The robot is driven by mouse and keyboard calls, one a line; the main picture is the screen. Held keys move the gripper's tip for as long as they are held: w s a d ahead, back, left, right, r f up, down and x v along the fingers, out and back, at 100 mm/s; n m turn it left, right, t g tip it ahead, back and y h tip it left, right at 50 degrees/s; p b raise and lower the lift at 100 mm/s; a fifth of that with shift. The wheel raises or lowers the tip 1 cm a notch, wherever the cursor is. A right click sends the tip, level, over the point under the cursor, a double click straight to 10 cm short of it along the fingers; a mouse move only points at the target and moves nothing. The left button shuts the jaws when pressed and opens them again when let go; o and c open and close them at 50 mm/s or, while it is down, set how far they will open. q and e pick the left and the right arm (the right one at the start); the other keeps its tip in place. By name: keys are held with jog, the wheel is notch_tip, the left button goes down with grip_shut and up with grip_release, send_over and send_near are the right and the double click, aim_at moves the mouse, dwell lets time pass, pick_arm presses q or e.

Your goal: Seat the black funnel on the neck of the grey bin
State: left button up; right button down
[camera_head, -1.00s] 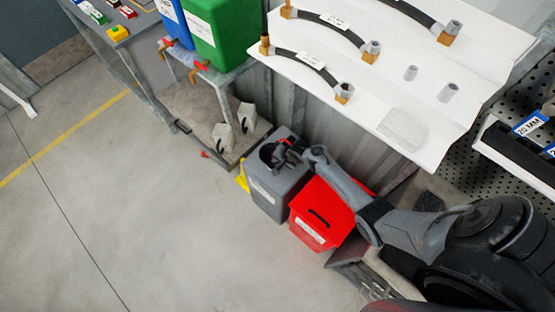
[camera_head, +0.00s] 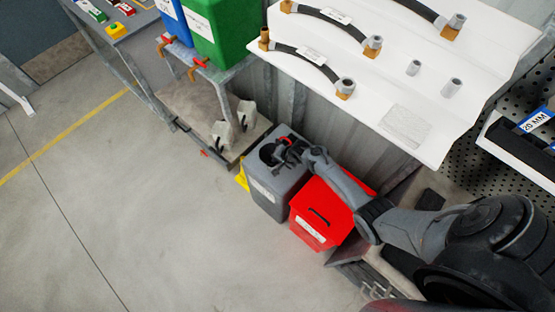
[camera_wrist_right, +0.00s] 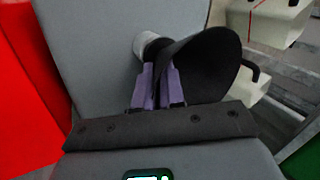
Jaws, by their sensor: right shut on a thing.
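The grey bin (camera_head: 273,193) stands on the floor, and its grey top also fills much of the right wrist view (camera_wrist_right: 90,35). My right gripper (camera_head: 283,153) is over the bin's top. It is shut on the black funnel (camera_head: 267,152). In the right wrist view its purple fingers (camera_wrist_right: 157,85) meet the funnel (camera_wrist_right: 207,65) at its narrow side, with the wide rim toward the right. A short pale grey cylinder (camera_wrist_right: 146,44), seemingly the neck, shows just behind the fingers. The funnel's lower end is hidden, so I cannot tell whether it sits in the neck. My left gripper is out of view.
A red bin (camera_head: 320,215) stands against the grey bin's right side, under my right arm. A white shelf (camera_head: 440,130) with hoses is above. Green (camera_head: 215,35) and blue (camera_head: 177,25) containers stand on a rack. The floor at left is clear.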

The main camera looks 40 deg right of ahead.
jog(key=shift+f+b, duration=0.6)
jog(key=shift+f, duration=0.35)
jog(key=c, duration=1.2)
grip_release()
jog(key=shift+o, duration=0.2)
jog(key=p+v, duration=0.4)
jog(key=v, duration=0.6)
jog(key=shift+s+r+p, duration=0.2)
jog(key=shift+r+p, duration=0.15)
jog(key=shift+f, duration=0.1)
